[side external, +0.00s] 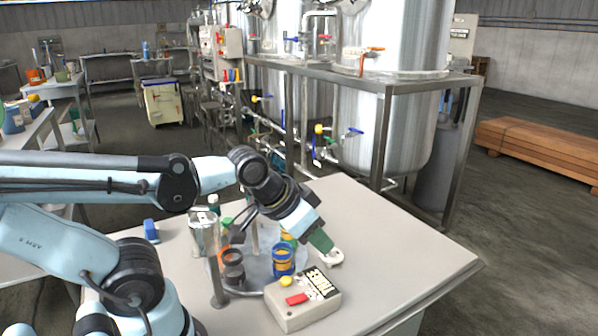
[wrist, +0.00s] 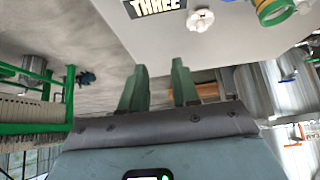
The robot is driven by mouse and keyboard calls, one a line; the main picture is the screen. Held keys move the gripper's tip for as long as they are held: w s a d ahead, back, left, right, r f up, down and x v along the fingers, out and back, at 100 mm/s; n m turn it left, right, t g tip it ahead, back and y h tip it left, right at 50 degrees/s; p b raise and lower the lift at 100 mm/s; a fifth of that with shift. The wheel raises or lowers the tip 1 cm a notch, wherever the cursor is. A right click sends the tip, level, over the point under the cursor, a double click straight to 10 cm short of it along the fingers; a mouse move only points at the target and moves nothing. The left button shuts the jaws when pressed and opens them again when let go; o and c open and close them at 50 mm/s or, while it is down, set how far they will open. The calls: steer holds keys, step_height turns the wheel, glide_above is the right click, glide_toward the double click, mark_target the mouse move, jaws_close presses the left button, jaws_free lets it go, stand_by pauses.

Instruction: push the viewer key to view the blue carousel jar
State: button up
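The viewer box (side external: 303,305) is cream-coloured and sits near the table's front edge. The blue jar (side external: 283,262) stands on the round carousel behind the box. A dark jar (side external: 233,265) stands to its left, with green and orange items partly hidden behind. My gripper (side external: 321,242) has green fingers, is above the table behind the box, and touches no key. In the wrist view its fingers (wrist: 160,90) are apart and empty.
A white knob-like piece (side external: 331,258) is by my fingertips; it also shows in the wrist view (wrist: 200,20). A grey post (side external: 218,285) and a metal can (side external: 203,232) stand left of the jars. The table's right side (side external: 410,255) is clear.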

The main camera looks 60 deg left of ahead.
jaws_close()
stand_by(1.4)
